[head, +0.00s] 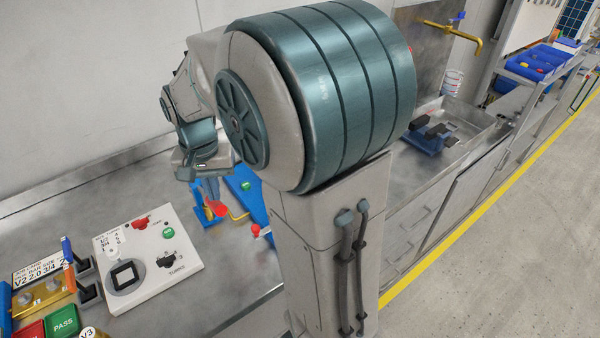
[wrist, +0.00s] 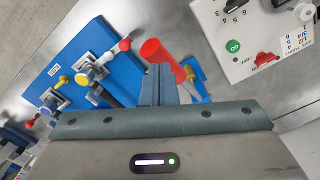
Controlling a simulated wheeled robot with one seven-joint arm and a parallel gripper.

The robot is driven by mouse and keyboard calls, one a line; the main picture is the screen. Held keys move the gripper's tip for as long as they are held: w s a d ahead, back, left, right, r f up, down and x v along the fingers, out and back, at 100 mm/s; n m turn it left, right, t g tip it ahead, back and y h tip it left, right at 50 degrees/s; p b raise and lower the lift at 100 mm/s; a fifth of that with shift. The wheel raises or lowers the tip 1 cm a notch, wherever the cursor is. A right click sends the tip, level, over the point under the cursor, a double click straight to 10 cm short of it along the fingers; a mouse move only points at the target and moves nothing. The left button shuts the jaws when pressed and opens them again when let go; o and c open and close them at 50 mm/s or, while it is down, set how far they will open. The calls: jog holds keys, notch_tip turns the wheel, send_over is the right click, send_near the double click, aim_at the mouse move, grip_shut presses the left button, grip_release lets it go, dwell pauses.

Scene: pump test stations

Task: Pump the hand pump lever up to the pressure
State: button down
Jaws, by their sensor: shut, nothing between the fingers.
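The hand pump lever has a red grip (wrist: 155,50); in the head view the red grip (head: 222,208) shows just below my gripper. In the wrist view a blue part with yellow (wrist: 197,82) is beside the red lever, partly hidden. My gripper (wrist: 160,88) is shut and empty, its fingertips close to the lever's red end; I cannot tell if they touch. My gripper (head: 211,190) points down over the bench in the head view. I cannot make out a pressure gauge reading.
A blue board (wrist: 85,75) with yellow, red and blue-handled valves lies beside the lever. A white panel (head: 150,248) with knobs and a green button stands left on the bench. A blue vise (head: 428,138) sits in the tray behind. My arm hides the middle of the bench.

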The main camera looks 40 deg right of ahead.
jog(key=shift+r+p, duration=1.95)
jog(key=shift+r, duration=0.6)
jog(key=shift+f, duration=0.1)
jog(key=s+r+n+t+b, duration=0.1)
jog(key=s+n, duration=0.5)
jog(key=s, duration=0.8)
jog(key=r+t, duration=0.1)
jog(key=t, duration=0.1)
jog(key=shift+s+t, duration=0.15)
jog(key=shift+t, duration=0.25)
jog(key=shift+d+r, duration=0.1)
